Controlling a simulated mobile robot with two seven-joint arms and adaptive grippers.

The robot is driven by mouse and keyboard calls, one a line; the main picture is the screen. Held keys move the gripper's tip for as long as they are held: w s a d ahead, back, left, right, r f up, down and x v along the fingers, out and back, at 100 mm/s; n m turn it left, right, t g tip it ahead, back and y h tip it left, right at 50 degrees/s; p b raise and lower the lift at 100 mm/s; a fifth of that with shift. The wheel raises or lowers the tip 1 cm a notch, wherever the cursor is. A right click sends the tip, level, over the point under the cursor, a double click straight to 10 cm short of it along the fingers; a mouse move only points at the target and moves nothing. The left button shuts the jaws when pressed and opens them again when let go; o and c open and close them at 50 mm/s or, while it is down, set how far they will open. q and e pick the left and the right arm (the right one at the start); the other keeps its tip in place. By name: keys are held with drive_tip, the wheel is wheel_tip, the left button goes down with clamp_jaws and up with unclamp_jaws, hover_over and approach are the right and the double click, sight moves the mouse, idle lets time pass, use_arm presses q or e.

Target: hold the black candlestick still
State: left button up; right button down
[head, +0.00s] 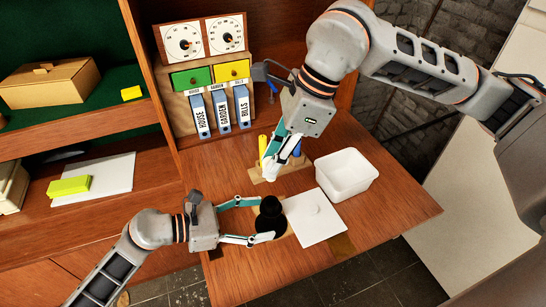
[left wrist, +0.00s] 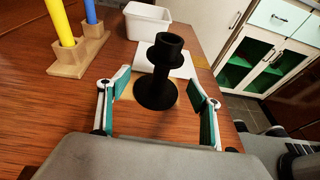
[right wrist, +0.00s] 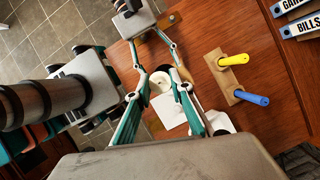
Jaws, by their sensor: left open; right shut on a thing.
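The black candlestick (head: 269,221) stands upright on the desk, and it also shows in the left wrist view (left wrist: 157,75). My left gripper (head: 262,219) is open, with one finger on each side of the candlestick. In the left wrist view the fingertips (left wrist: 163,88) appear apart from its stem. My right gripper (head: 265,178) is above and behind the candlestick, pointing down. In the right wrist view its fingers (right wrist: 163,82) are shut on a pale round thing (right wrist: 160,79), seen end-on, perhaps a candle. The candlestick's cup looks empty in the left wrist view.
A white square sheet (head: 324,225) lies right of the candlestick. A white bin (head: 346,176) stands behind it. A wooden block (left wrist: 84,55) holds a yellow stick (left wrist: 60,22) and a blue stick (left wrist: 90,12). Labelled binders (head: 220,109) stand at the back. The front desk edge is close.

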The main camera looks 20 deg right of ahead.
use_arm(q)
drive_tip(key=shift+v, duration=2.75)
drive_tip(key=shift+d+r, duration=0.1)
